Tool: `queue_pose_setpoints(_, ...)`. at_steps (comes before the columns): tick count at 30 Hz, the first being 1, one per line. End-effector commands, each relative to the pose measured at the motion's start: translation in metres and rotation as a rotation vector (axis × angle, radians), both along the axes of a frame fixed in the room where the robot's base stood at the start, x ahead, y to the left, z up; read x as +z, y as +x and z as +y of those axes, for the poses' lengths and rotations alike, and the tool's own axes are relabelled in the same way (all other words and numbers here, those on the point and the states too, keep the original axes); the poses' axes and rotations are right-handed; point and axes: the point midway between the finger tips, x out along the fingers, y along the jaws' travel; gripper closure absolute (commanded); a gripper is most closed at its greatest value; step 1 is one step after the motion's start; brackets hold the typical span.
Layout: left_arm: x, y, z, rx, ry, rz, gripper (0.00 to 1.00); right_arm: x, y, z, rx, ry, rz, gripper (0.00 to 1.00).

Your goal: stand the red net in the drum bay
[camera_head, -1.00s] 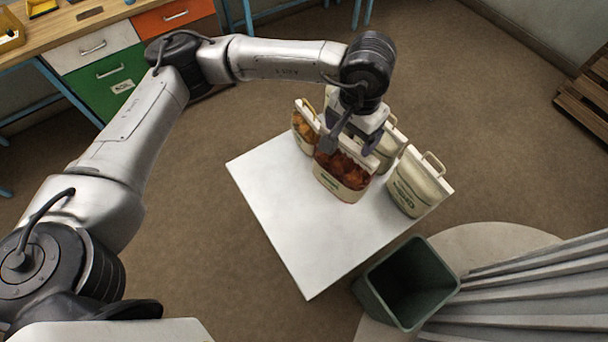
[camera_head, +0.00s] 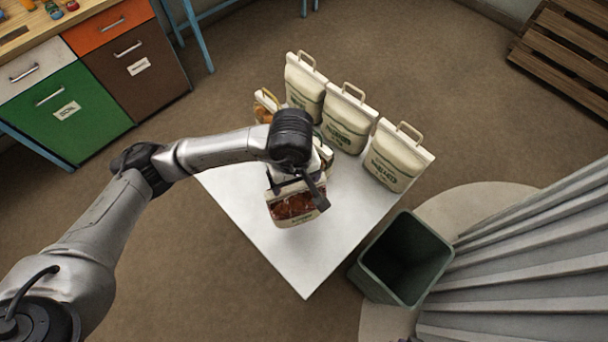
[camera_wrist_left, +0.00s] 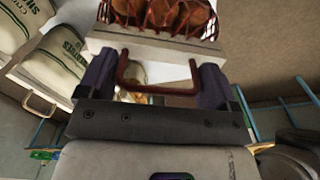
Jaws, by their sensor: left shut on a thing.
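The red net (camera_head: 294,207) is a cream sack with a red mesh front showing brown-orange contents. My left gripper (camera_head: 297,183) is shut on its top and holds it over the white table, in front of the other sacks. In the left wrist view the red net (camera_wrist_left: 165,15) hangs past the jaws, with its brown handle loop between the fingers of my left gripper (camera_wrist_left: 155,72). Whether its base touches the table is unclear. I cannot pick out a drum bay by name. My right gripper is out of view.
Cream sacks (camera_head: 345,120) stand along the back of the white table (camera_head: 300,262), one (camera_head: 397,157) at the right corner. An orange-filled sack (camera_head: 265,104) is partly behind my arm. A dark green bin (camera_head: 365,270) stands beside the table. The front tabletop is clear.

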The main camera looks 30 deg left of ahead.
Motion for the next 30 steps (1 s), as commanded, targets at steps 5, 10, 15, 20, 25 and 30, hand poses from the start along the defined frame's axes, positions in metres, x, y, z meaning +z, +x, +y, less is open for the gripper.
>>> queue_pose_setpoints(5, -0.013, -0.001, 0.019, 0.029, 0.001, 0.001, 0.89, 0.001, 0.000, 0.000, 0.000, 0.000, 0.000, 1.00)
queue_pose_setpoints(10, -0.031, 0.001, 0.050, 0.029, 0.002, 0.001, 0.89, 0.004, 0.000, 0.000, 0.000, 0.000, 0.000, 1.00)
queue_pose_setpoints(15, -0.049, 0.004, 0.079, 0.028, 0.002, 0.001, 0.89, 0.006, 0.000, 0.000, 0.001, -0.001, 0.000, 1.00)
queue_pose_setpoints(20, -0.062, 0.005, 0.100, 0.026, 0.001, -0.001, 0.89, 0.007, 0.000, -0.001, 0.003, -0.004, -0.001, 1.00)
queue_pose_setpoints(25, -0.069, 0.007, 0.112, 0.024, 0.000, -0.003, 0.89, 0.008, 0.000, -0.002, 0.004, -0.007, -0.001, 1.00)
queue_pose_setpoints(30, -0.071, 0.007, 0.115, 0.023, 0.000, -0.003, 0.89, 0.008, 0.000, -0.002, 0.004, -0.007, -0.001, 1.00)
